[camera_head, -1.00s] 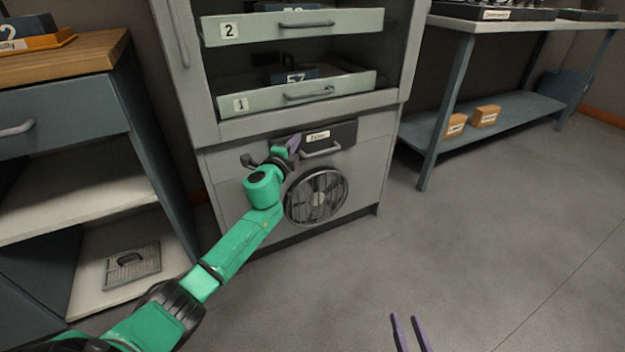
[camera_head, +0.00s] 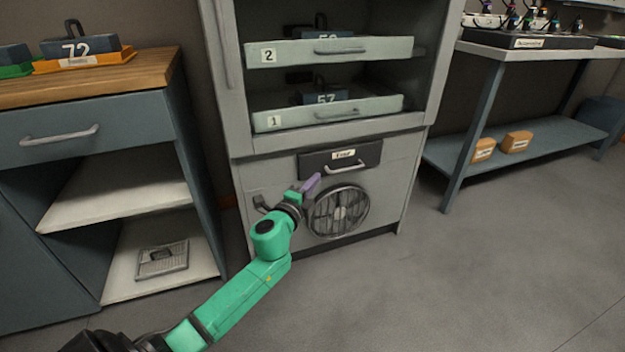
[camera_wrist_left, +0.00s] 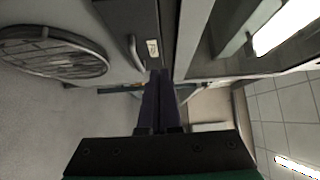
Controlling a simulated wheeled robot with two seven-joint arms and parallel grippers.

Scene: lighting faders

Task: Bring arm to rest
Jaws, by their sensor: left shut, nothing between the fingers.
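My left arm reaches in from the bottom left in the head view. Its gripper (camera_head: 311,184) is shut and empty, with purple fingers in front of the grey cabinet, just below and left of the dark drawer (camera_head: 318,164). I cannot tell whether the fingertips touch the cabinet. In the left wrist view the purple fingers (camera_wrist_left: 160,100) lie together with nothing between them. The dark labelled drawer (camera_wrist_left: 132,30) and its handle are beyond the fingertips there. My right gripper is not in view.
The grey cabinet (camera_head: 246,180) has a round fan grille (camera_head: 338,210) below the drawer and two numbered trays above. A wood-topped bench (camera_head: 120,78) stands left. A blue-grey table (camera_head: 455,172) with orange boxes on its shelf stands right. The floor between is clear.

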